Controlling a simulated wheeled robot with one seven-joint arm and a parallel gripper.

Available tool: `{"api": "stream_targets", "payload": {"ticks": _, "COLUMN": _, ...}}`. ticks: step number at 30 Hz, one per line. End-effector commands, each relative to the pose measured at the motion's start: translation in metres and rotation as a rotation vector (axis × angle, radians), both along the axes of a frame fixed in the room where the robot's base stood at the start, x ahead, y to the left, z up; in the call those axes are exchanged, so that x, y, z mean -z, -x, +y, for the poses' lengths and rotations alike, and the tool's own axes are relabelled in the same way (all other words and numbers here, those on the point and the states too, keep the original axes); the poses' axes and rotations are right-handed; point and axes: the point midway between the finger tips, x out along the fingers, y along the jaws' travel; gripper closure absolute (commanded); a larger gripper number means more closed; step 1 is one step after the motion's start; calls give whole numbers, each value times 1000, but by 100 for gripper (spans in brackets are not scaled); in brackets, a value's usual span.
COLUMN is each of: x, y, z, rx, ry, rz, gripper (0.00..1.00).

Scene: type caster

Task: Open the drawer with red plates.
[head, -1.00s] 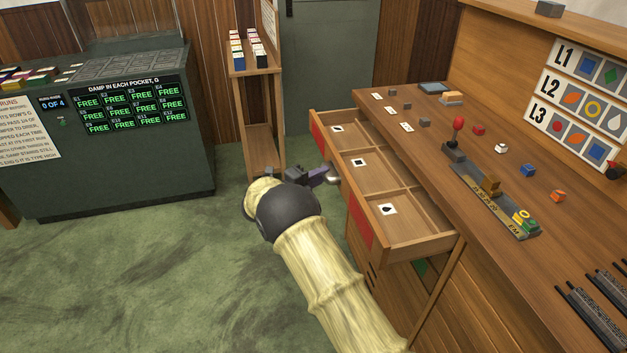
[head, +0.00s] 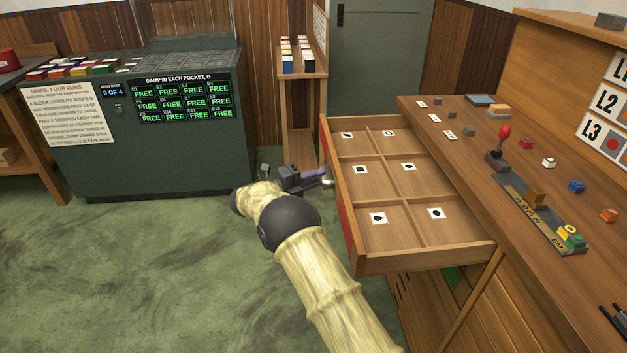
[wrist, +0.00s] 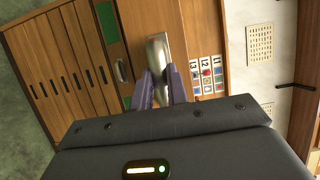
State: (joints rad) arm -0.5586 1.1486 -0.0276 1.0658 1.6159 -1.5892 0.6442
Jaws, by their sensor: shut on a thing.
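The drawer with red plates (head: 480,258) is pulled well out of the wooden bench in the head view. Its wooden compartments show in two columns, each with a small white card bearing a dark shape. A red plate (head: 347,238) shows edge-on on its front. My gripper (head: 327,179) is at the middle of the drawer front, on the left. In the wrist view my gripper (wrist: 160,88) has its purple fingers shut on the silver drawer handle (wrist: 158,55). The handle's far side is hidden by the drawer in the head view.
The bench top (head: 470,150) holds a red-knobbed lever, a metal stick and several small coloured blocks. A dark green cabinet (head: 130,160) stands at the left, a narrow shelf (head: 303,110) at the back. Green floor (head: 170,270) is clear left of my arm.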

Motion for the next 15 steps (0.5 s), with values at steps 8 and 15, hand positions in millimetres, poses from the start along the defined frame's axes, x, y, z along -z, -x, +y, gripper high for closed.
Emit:
{"api": "stream_targets", "payload": {"ticks": 8, "x": 3, "y": 1, "z": 0, "rx": 2, "ry": -2, "rz": 7, "gripper": 100}}
{"api": "stream_targets", "payload": {"ticks": 15, "x": 2, "y": 1, "z": 1, "rx": 0, "ry": 0, "rz": 4, "gripper": 63}}
